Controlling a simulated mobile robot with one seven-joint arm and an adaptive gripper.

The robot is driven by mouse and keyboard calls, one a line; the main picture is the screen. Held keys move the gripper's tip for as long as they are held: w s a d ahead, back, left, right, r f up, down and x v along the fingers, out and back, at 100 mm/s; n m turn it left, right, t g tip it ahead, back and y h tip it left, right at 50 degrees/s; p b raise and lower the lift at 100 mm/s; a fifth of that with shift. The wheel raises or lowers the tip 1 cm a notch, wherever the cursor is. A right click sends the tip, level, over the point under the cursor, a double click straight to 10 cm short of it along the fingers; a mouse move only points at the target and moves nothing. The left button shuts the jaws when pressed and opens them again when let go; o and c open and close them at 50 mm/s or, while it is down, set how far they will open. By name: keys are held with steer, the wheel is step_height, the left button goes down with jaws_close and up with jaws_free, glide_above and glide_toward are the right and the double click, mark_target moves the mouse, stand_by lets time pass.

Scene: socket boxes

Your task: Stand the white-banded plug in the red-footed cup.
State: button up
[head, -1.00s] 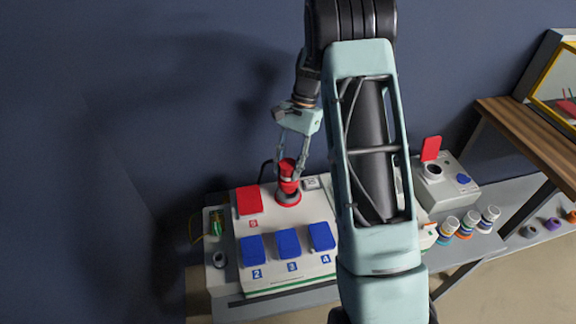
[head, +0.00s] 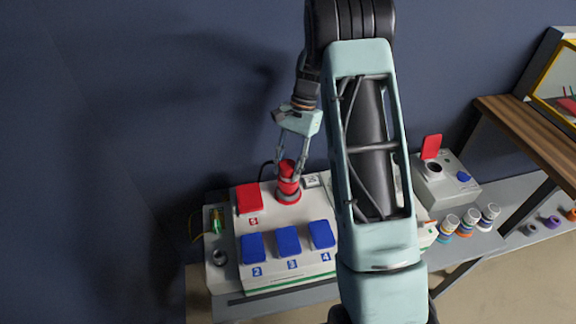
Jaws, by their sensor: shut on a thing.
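My gripper (head: 290,171) points down and is shut on a red plug (head: 287,179) with a pale band around it. The plug is upright. Its lower end is at a dark-rimmed cup with a red foot (head: 288,200), at the back of a white box. The plug hides most of the cup's mouth, so I cannot tell how deep it sits.
The white box (head: 310,268) carries a red flap (head: 248,198) and several blue flaps (head: 288,241). My arm covers its right part. At right stands a grey box (head: 447,188) with a raised red lid (head: 432,147). Several white-topped plugs (head: 469,218) stand near it.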

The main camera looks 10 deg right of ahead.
steer(key=shift+f, duration=0.35)
steer(key=shift+f+b, duration=0.4)
steer(key=shift+f, duration=0.3)
steer(key=o, duration=1.3)
steer(key=shift+r, duration=0.1)
steer(key=s+a+r+p+v, duration=0.1)
steer(key=p+v, duration=0.6)
steer(key=v, duration=1.1)
steer(key=shift+s+a+r, duration=0.25)
steer(key=shift+s+a, duration=0.1)
